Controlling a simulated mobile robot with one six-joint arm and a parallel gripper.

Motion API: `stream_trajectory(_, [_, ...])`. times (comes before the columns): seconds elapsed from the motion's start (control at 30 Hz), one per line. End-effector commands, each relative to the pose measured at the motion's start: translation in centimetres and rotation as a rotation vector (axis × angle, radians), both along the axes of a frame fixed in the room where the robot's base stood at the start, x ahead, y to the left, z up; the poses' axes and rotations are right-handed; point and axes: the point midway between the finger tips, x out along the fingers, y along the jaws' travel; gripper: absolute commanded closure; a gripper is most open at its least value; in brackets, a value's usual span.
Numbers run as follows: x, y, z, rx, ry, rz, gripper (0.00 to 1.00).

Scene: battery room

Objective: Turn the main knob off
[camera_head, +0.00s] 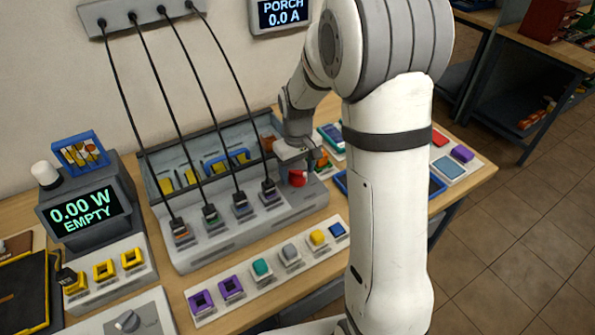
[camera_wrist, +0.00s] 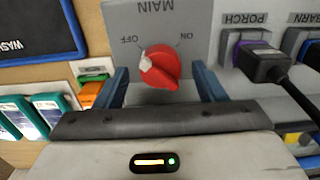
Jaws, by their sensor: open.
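The red main knob (camera_wrist: 164,72) sits on a grey panel (camera_wrist: 235,20) marked MAIN, with OFF and ON labels. Its white pointer tip is on the OFF label's side in the wrist view. The knob also shows in the head view (camera_head: 298,178), at the right end of the grey power unit (camera_head: 215,250). My gripper (camera_wrist: 160,70) is open. Its two blue fingers appear on either side of the knob, with a visible gap on each side.
Several black cables run from a wall box (camera_head: 135,12) to plugs left of the knob, including the PORCH plug (camera_wrist: 262,62). A display (camera_head: 82,210) reads 0.00 W EMPTY; the wall display (camera_head: 283,12) reads PORCH 0.0 A. Coloured blocks line the table's front.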

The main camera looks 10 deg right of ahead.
Motion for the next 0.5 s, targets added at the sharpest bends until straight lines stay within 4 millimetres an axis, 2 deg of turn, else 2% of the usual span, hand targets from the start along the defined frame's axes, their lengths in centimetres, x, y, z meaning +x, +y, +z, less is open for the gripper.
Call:
stream_trajectory(0.3, [0.1, 0.0, 5.3, 0.001, -0.005, 0.0, 0.36])
stream_trajectory(0.5, [0.0, 0.0, 6.9, -0.001, -0.001, 0.0, 0.36])
